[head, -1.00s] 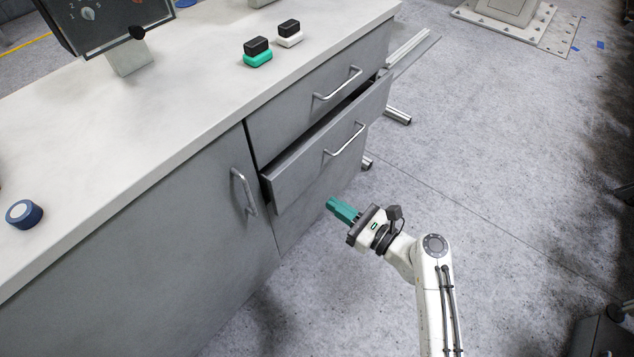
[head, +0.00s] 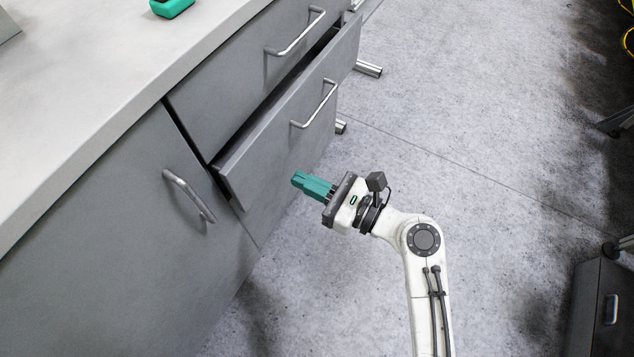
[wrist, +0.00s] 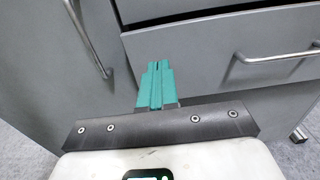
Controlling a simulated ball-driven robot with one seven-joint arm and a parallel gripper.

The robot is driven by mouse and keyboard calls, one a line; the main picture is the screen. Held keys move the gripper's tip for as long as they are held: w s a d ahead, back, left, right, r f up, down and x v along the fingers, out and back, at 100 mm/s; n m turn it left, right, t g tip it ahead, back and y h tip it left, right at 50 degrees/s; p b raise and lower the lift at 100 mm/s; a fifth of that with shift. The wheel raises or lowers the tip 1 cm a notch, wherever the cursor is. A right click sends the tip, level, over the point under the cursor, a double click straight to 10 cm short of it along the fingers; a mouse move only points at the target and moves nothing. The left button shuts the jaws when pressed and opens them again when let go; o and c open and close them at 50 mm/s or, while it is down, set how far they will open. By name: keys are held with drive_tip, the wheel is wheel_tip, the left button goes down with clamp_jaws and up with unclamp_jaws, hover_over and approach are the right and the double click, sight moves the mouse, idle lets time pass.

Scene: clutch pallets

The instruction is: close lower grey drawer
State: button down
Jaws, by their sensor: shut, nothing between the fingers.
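The lower grey drawer (head: 285,135) is partly pulled out from the cabinet, with a dark gap along its top edge. Its silver bar handle (head: 318,108) is on the front face. In the wrist view the drawer front (wrist: 215,50) fills the upper right, with its handle (wrist: 275,55) at the right. My gripper (head: 300,181), with teal fingers, is shut and empty. It is in front of the drawer, low and near its left part, and looks apart from it. In the wrist view the fingers (wrist: 157,70) overlap the drawer's lower left; the exact distance is hard to tell.
The upper drawer (head: 245,75) above looks closed. A cabinet door (head: 120,220) with a vertical handle (head: 190,195) is at the left. A teal object (head: 172,7) lies on the worktop (head: 90,90). The floor to the right is open, with a dark grey cabinet (head: 597,310) at the lower right.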

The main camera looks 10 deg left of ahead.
sight(250, 154)
drive_tip(key=b+x, duration=0.2)
drive_tip(key=x, duration=0.7)
drive_tip(key=shift+a+f, duration=0.1)
drive_tip(key=shift+f, duration=0.05)
drive_tip(key=shift+a, duration=0.2)
drive_tip(key=shift+p+x, duration=0.55)
drive_tip(key=shift+x, duration=1.65)
drive_tip(key=shift+w, duration=0.1)
drive_tip(key=shift+d, duration=0.1)
